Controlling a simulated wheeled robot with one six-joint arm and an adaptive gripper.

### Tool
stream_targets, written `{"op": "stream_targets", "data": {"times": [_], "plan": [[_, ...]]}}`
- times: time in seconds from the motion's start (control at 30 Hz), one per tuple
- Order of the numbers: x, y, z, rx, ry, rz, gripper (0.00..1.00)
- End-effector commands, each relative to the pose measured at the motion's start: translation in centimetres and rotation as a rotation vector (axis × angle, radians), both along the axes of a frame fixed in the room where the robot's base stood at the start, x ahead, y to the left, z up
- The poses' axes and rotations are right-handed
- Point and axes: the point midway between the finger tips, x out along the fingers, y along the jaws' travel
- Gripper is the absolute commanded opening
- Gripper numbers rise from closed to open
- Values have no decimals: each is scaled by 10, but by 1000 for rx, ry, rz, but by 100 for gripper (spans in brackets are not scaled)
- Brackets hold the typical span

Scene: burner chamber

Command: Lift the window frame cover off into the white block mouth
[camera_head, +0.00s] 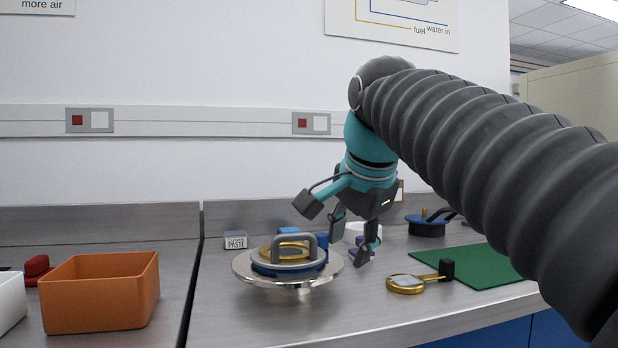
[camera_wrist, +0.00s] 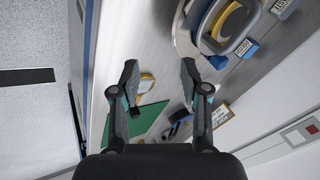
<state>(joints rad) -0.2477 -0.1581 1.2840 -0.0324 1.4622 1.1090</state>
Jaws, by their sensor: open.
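What looks like the window frame cover (camera_head: 294,250) is a round blue-and-brass piece with a grey arched handle, sitting on a shiny silver dish (camera_head: 252,272) on the bench. It also shows at the top right of the wrist view (camera_wrist: 232,22). My gripper (camera_head: 354,246) is open and empty, just right of the dish and apart from the handle. Its two fingers also show in the wrist view (camera_wrist: 158,76), with bench between them. A white piece (camera_head: 356,229) behind my gripper is partly hidden; I cannot tell whether it is the white block or see a mouth.
A brass-rimmed round glass with a black handle (camera_head: 406,284) lies right of the dish, before a green mat (camera_head: 468,266). A blue-and-black piece (camera_head: 427,229) stands behind. An orange bin (camera_head: 100,292), a white container (camera_head: 10,302) and a red object (camera_head: 37,267) are left. The front bench is clear.

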Motion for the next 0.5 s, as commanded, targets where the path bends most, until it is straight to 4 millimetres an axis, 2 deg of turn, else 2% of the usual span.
{"op": "stream_targets", "data": {"times": [0.03, 0.1, 0.2, 0.3, 0.5], "plan": [[9, 10, 16, 33, 0, -37, 45], [17, 21, 36, 84, 4, -101, 45], [25, 36, 58, 152, 13, -185, 45], [29, 48, 73, 208, 21, -253, 45], [32, 60, 88, 270, 31, -331, 45]]}}
